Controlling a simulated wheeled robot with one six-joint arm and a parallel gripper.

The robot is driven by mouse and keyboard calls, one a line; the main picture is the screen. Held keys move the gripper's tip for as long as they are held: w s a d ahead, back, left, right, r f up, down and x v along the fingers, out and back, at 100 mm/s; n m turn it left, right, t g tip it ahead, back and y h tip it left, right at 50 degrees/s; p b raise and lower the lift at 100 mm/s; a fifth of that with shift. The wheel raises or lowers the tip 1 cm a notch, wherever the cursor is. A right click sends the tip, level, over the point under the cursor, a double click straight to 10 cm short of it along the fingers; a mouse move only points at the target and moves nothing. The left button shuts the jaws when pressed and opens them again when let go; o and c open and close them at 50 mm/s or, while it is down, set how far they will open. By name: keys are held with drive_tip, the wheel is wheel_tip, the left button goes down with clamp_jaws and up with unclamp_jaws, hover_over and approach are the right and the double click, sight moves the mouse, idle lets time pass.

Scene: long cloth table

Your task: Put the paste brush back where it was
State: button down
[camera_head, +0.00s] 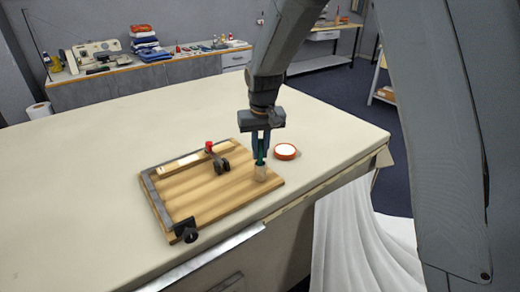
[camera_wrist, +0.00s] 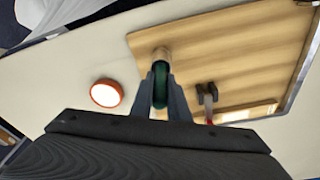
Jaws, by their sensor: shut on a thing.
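In the wrist view the green handle (camera_wrist: 160,84) sits between the two fingers (camera_wrist: 160,100). The brush is about upright. A tan cylindrical part (camera_head: 261,173) shows at its lower end, at the board; I cannot tell if it is the bristle end or a small holder, or if it touches the board.
An orange-rimmed tub of white paste (camera_head: 285,151) stands right of the board. The board carries a red-knobbed clamp (camera_head: 217,160), a dark clamp (camera_head: 187,232) and a metal edge strip. White cloth (camera_head: 355,235) hangs off the table's near side. The table's left part is clear.

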sight(261, 166)
drive_tip(key=shift+f, duration=0.15)
drive_tip(key=c, duration=1.7)
unclamp_jaws()
wheel_tip(261, 166, up, 12)
drive_tip(key=s+b, duration=0.2)
drive_tip(key=b, duration=0.2)
drive_tip(key=s+d+f, duration=0.4)
drive_tip(key=s+d, duration=0.1)
drive_tip(key=s, duration=0.2)
drive_tip(key=s+d+f+m, duration=0.1)
drive_tip(key=s+d+f, duration=0.4)
drive_tip(key=s+d, duration=0.1)
drive_tip(key=s+d+f+m, duration=0.1)
drive_tip(key=s+d+f, duration=0.4)
drive_tip(key=s, duration=0.3)
drive_tip(key=shift+d, duration=0.55)
